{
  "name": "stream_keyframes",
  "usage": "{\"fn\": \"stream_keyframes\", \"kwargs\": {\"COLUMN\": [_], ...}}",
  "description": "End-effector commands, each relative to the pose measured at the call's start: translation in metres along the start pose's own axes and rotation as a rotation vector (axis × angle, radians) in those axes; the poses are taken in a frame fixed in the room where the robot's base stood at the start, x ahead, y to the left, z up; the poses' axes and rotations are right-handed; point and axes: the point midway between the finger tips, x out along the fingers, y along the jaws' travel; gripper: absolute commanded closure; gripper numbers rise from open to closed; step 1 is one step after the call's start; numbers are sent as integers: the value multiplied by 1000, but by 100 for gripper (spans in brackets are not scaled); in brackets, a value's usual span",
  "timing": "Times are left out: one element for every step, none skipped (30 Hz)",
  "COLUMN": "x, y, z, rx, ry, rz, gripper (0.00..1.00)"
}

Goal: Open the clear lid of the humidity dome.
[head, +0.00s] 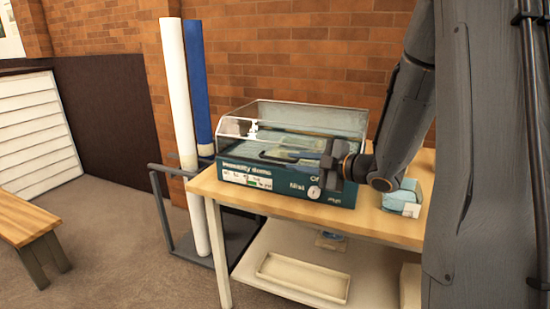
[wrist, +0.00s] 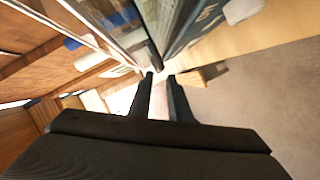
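The humidity dome (head: 265,180) stands on the table, a box with a teal, labelled front and a round dial. Its clear lid (head: 290,115) sits over the top and looks down on the box; a small gap cannot be ruled out. A dark bar (head: 280,158) runs along the lid's front edge. My gripper (head: 325,165) is at the front right of the dome, by the right end of this bar. In the wrist view my two fingers (wrist: 161,76) are apart with a bright gap between them. The dome's edge lies just beyond the tips; contact is unclear.
The wooden table (head: 385,226) has a light-blue item (head: 402,198) at right of the dome. A lower shelf holds a white tray (head: 303,278). White (head: 180,95) and blue (head: 197,80) tubes stand in a rack left of the table. A brick wall is behind.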

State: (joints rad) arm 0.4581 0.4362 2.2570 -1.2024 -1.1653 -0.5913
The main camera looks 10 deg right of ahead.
Motion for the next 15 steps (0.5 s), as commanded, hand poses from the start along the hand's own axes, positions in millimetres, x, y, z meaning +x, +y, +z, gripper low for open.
{"fn": "stream_keyframes", "kwargs": {"x": [0, 1, 2, 4, 7, 12, 16, 21, 27, 32, 38, 44, 48, 53, 58], "y": [0, 0, 0, 0, 1, 1, 1, 1, 0, 0, 1, 0, 0, 0, 0], "z": [0, 1, 1, 1, 1, 2, 2, 1, 1, 1, 1, 1, 1, 0, 0], "rx": [-1, 0, 0, 0, 0, 0, 0, 0, 1, 0, -1, 0, 0, 0, -1], "ry": [1, 0, 0, -1, -1, -2, -2, -1, -1, -1, 0, 0, -1, -1, -1], "rz": [1, 1, 1, 1, 1, 1, 1, 0, 0, 0, 0, 0, 0, -1, -1], "gripper": [83, 83, 83, 83, 83, 83, 83, 83, 83, 83, 83, 83, 83, 83, 83]}}
